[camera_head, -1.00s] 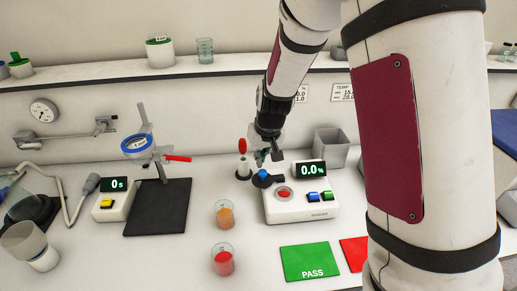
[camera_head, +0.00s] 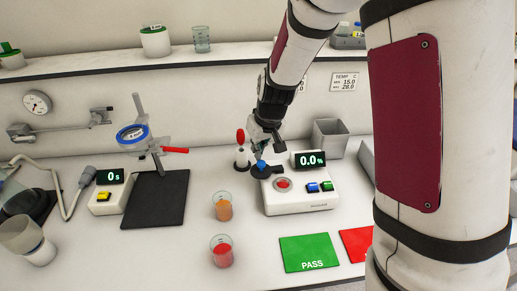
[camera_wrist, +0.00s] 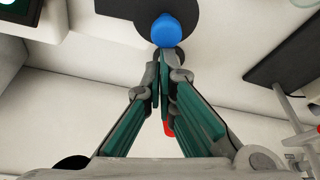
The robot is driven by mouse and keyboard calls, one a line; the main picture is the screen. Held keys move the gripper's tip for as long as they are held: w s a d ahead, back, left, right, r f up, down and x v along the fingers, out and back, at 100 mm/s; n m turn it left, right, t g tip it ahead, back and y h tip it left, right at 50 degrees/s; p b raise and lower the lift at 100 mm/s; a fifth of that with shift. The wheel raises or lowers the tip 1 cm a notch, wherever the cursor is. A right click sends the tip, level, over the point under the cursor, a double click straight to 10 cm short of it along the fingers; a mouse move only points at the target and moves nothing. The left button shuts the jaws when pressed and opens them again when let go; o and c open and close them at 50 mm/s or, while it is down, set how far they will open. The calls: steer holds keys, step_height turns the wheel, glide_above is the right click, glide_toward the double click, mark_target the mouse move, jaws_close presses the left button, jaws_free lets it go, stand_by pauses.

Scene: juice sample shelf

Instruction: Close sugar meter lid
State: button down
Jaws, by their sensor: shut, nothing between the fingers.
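The sugar meter (camera_head: 300,200) is a white box with a display reading 0.0%, a red sample spot in a round well, and blue and green buttons. Its lid (camera_head: 274,169) is dark with a blue knob (camera_head: 261,165) and stands open at the back left of the well. My gripper (camera_head: 258,153) is shut and empty, pointing down right at the blue knob. In the wrist view the closed fingertips (camera_wrist: 162,52) lie just below the blue knob (camera_wrist: 166,30), on the dark round lid (camera_wrist: 192,14). I cannot tell whether they touch it.
A red-topped white dispenser (camera_head: 241,150) stands close behind left of my gripper. Cups of orange (camera_head: 223,209) and red juice (camera_head: 222,254) stand left of the meter. A grey bin (camera_head: 330,138) is behind. A green PASS mat (camera_head: 309,253) and red mat (camera_head: 356,243) lie in front.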

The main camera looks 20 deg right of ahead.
mark_target(261, 174)
steer(key=shift+s+a+n, duration=0.1)
steer(key=shift+s+n, duration=0.05)
steer(key=shift+n, duration=0.25)
steer(key=shift+s+a+n+y+b, duration=0.15)
steer(key=shift+s+n+y+b, duration=0.5)
steer(key=shift+n, duration=0.45)
steer(key=s+n+p, duration=0.1)
steer(key=n, duration=0.1)
steer(key=s+n+g+y+p, duration=0.1)
steer(key=n, duration=0.1)
steer(key=shift+s+a+r+n, duration=0.1)
steer(key=shift+s+n, duration=0.2)
steer(key=shift+s, duration=0.1)
steer(key=n+p, duration=0.1)
steer(key=s+n+g+p, duration=0.1)
steer(key=s+n+p, duration=0.1)
steer(key=shift+d+n+y, duration=0.25)
steer(key=shift+n+y, duration=0.05)
steer(key=shift+y, duration=0.05)
steer(key=n+p, duration=0.1)
steer(key=s+d+n+g+p, duration=0.1)
steer(key=n, duration=0.1)
steer(key=shift+s+d+n+g+p, duration=0.25)
steer(key=shift+n+g+p, duration=0.3)
steer(key=shift+n, duration=0.35)
